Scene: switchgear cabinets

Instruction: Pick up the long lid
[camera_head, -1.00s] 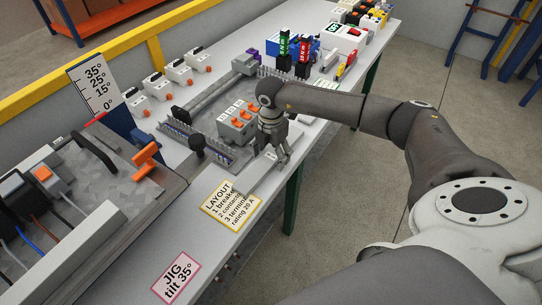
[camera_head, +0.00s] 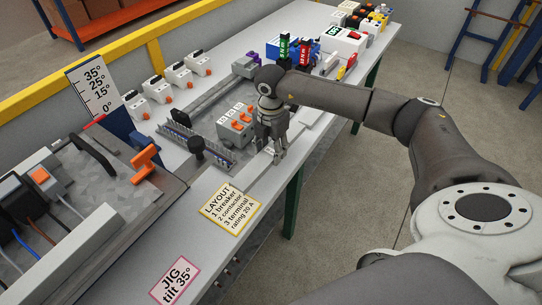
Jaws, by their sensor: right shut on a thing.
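The long lid (camera_head: 261,178) is a pale grey narrow strip along the front edge of the workbench, beside the metal plate. My right gripper (camera_head: 277,157) points down over it and is shut on it. The gripper hides the lid's middle; part of the lid shows again beyond the gripper, towards the back right. I cannot tell whether the lid is clear of the bench top. My left gripper is not in view.
A plate with slotted ducts (camera_head: 196,151) and grey devices with orange parts (camera_head: 236,125) lies just left of my right gripper. A yellow LAYOUT card (camera_head: 231,208) lies in front. A tilted jig (camera_head: 125,180) stands at left. Green and red upright parts stand behind.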

